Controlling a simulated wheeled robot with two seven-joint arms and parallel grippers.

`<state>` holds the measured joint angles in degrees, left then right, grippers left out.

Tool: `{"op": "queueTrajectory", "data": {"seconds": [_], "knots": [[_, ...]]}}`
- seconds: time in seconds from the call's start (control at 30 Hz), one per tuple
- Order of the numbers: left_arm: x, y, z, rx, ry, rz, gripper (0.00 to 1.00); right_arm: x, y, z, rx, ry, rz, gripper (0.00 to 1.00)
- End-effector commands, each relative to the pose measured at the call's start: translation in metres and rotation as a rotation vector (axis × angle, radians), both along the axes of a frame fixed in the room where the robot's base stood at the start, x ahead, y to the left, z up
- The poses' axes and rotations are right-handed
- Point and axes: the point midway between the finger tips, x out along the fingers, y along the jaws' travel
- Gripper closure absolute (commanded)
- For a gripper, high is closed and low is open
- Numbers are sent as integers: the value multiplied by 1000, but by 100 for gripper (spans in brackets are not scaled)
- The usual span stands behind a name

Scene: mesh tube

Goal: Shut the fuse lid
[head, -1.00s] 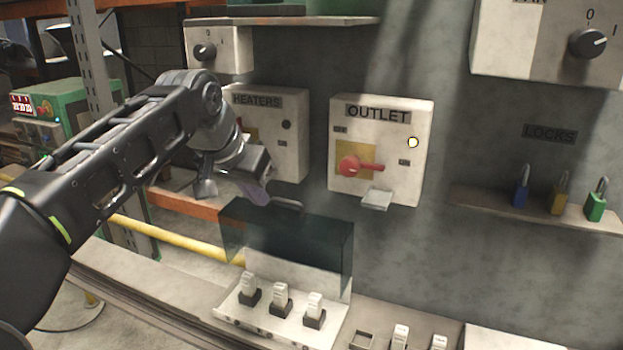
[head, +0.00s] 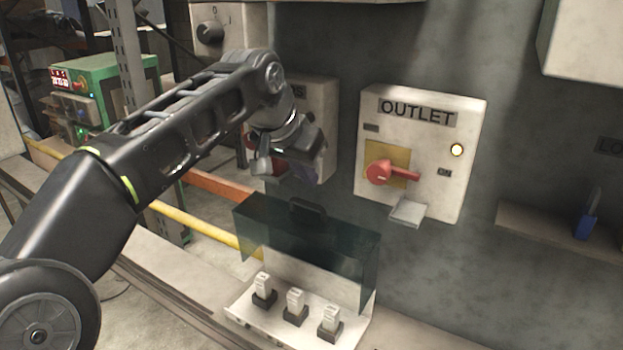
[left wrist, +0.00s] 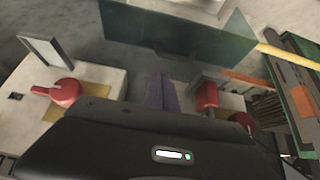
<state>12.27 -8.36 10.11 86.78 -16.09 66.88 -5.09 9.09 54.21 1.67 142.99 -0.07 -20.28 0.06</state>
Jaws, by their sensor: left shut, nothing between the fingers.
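The fuse lid (head: 310,238) is a dark, see-through cover that stands raised over the fuse box (head: 252,309). Its dark handle (head: 307,207) is on the top edge. Three pale fuses (head: 296,304) stand uncovered in dark sockets below it. My left gripper (head: 312,170) is shut and empty, just above the handle and apart from it in the picture. In the left wrist view the lid (left wrist: 215,35) lies beyond the purple fingers (left wrist: 160,92), with the handle showing as a dark shape. My right gripper is not in view.
The OUTLET box (head: 420,150) with a red switch (head: 390,172) is on the wall right of my left gripper. The HEATERS box (head: 322,110) is partly hidden behind my arm. A shelf (head: 540,228) with a blue lock (head: 587,218) is at right. A yellow rail (head: 195,225) runs at left.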

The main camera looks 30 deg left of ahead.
Motion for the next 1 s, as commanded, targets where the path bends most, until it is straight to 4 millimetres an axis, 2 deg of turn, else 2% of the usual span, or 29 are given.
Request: {"op": "queueTrajectory", "data": {"seconds": [0.5,0.67,1.0], "knots": [[43,1,-66,0,4,0,100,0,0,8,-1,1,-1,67],[48,1,-74,1,2,-1,100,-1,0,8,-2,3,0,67],[48,1,-75,0,0,0,100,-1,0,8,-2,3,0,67]]}}
